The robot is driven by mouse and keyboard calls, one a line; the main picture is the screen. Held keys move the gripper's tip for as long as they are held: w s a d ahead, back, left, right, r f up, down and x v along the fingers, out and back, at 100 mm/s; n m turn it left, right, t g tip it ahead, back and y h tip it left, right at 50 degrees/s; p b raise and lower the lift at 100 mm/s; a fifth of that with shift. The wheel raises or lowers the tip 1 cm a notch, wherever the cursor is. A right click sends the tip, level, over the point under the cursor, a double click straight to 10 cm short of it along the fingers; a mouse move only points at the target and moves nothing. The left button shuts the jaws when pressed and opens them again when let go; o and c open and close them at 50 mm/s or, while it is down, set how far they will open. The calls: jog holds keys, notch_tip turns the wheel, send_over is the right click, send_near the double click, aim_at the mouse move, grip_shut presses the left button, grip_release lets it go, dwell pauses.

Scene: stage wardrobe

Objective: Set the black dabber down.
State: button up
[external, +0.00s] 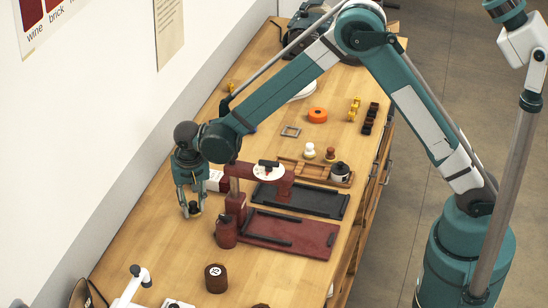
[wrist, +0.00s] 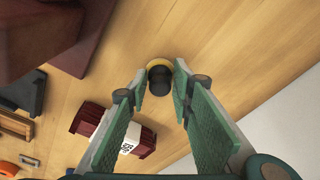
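The black dabber (wrist: 159,74) is a small dark round piece with a yellow rim, between my fingertips in the wrist view. My gripper (wrist: 159,78) points down, its two fingers close on either side of the dabber. In the external view my gripper (external: 193,212) is at the left part of the bench, with the dark dabber (external: 195,208) low between its fingers. I cannot tell whether its underside touches the wood.
A maroon press (external: 240,207) with a dark red tray (external: 303,236) stands just right of my gripper. A maroon box with a white label (wrist: 113,130) lies close by. A brown jar (external: 215,279) is nearer the front. Bare wood lies left and in front.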

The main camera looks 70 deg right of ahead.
aim_at(194, 212)
jog(key=o, duration=0.3)
jog(key=shift+r, duration=0.25)
notch_tip(194, 212, up, 12)
jog(key=a, duration=0.1)
jog(key=shift+s+p, duration=0.35)
jog(key=shift+s, duration=0.05)
